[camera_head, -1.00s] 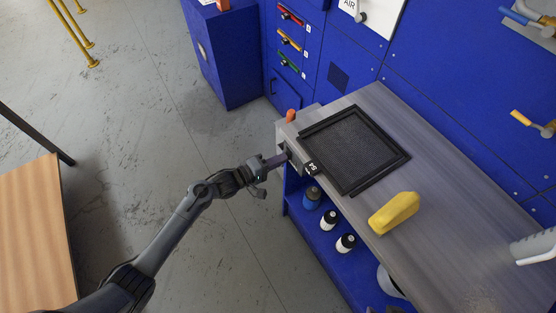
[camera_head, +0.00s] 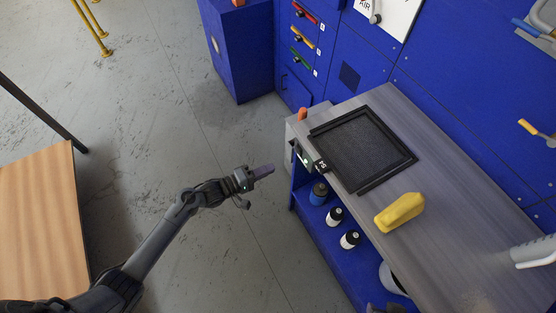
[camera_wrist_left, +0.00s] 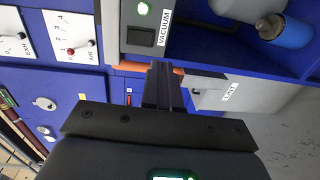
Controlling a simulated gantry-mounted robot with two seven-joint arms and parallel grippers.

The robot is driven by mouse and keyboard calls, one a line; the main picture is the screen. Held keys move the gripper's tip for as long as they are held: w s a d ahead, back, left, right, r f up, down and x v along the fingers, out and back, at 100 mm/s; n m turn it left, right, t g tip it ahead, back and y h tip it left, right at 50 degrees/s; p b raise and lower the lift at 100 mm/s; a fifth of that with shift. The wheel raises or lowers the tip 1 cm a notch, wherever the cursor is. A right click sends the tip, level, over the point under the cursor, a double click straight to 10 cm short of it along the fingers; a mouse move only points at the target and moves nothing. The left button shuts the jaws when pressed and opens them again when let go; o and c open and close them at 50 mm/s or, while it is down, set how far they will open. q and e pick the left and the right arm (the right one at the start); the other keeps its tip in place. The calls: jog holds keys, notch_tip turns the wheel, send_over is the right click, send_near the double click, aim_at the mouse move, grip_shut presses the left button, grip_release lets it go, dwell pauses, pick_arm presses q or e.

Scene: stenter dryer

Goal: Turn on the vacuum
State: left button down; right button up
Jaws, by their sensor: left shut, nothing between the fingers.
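My right gripper is not in view.
A black mesh panel (camera_head: 362,148) and a yellow object (camera_head: 400,212) lie on the worktop (camera_head: 440,190). An orange knob (camera_head: 302,114) stands at its corner. Several bottles stand on the blue shelf (camera_head: 322,228) below.

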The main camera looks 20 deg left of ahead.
pick_arm(q)
jog(key=v, duration=0.4)
jog(key=shift+s+a+f, duration=0.2)
jog(key=shift+s+f, duration=0.05)
jog(key=shift+f, duration=0.15)
